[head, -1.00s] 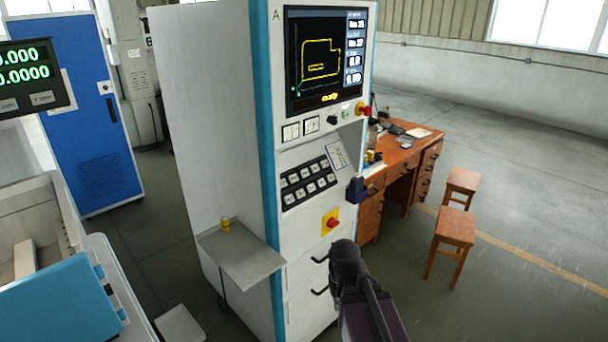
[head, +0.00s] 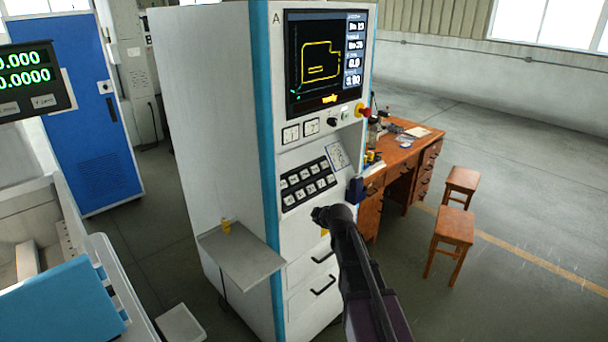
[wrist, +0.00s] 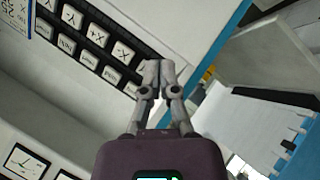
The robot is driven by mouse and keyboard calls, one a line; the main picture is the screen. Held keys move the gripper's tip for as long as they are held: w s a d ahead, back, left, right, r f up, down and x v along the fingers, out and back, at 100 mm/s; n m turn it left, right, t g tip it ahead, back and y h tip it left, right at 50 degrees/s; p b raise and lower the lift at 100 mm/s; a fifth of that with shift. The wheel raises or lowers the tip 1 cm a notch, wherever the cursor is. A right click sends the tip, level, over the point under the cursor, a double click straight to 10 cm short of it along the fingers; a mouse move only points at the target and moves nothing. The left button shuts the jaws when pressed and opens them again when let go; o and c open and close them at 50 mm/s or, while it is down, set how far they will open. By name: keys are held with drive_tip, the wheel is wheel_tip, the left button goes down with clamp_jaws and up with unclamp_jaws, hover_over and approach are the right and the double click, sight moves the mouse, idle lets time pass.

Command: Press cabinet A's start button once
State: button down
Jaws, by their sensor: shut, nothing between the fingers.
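Cabinet A (head: 215,130), white with a blue edge strip and the letter A at its top, stands in the middle of the head view. Its black key panel (head: 308,184) holds several white keys in two rows; the panel also shows in the wrist view (wrist: 77,46). I cannot tell which control is the start button, as most labels are too small or blurred. My gripper (head: 322,215) is shut and empty, just below the panel in the head view. In the wrist view its fingertips (wrist: 158,75) appear beside the panel's end. My gripper hides most of a yellow plate below the panel.
A screen (head: 326,62) and a red knob (head: 362,110) are above the panel. A grey shelf (head: 243,262) juts out at left. Drawer handles (head: 323,285) are below. A wooden desk and stools stand at right.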

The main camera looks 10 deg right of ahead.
sight(306, 171)
drive_tip(key=w+d+r+n+t+h, duration=0.1)
drive_tip(key=w+d+r+n+t, duration=0.1)
drive_tip(key=w+r, duration=0.3)
drive_tip(key=w+d+r+n+t+h+p, duration=0.1)
drive_tip(key=w+r+n+t, duration=0.3)
drive_tip(key=w, duration=0.4)
drive_tip(key=shift+w+d+r+t, duration=0.3)
drive_tip(key=shift+d+r+t, duration=0.3)
drive_tip(key=shift+r, duration=0.5)
drive_tip(key=shift+w+f, duration=0.1)
drive_tip(key=shift+w+a+f+b, duration=0.65)
drive_tip(key=shift+w+f+b, duration=0.2)
drive_tip(key=shift+w, duration=0.05)
drive_tip(key=shift+w+a+f+b, duration=0.7)
drive_tip(key=shift+w+f+b, duration=0.1)
drive_tip(key=shift+w+b, duration=0.15)
drive_tip(key=shift+w+a+f+b, duration=0.65)
drive_tip(key=shift+w+f+b, duration=0.15)
drive_tip(key=shift+w+f, duration=0.1)
drive_tip(key=shift+w+a+f+b, duration=0.4)
drive_tip(key=shift+w+b, duration=0.05)
drive_tip(key=shift+w, duration=0.2)
drive_tip(key=shift+s+d+r, duration=0.1)
idle(0.6)
drive_tip(key=shift+s+d+r+p, duration=0.3)
drive_tip(key=shift+s+r+p, duration=0.1)
drive_tip(key=shift+s+p, duration=0.05)
idle(0.4)
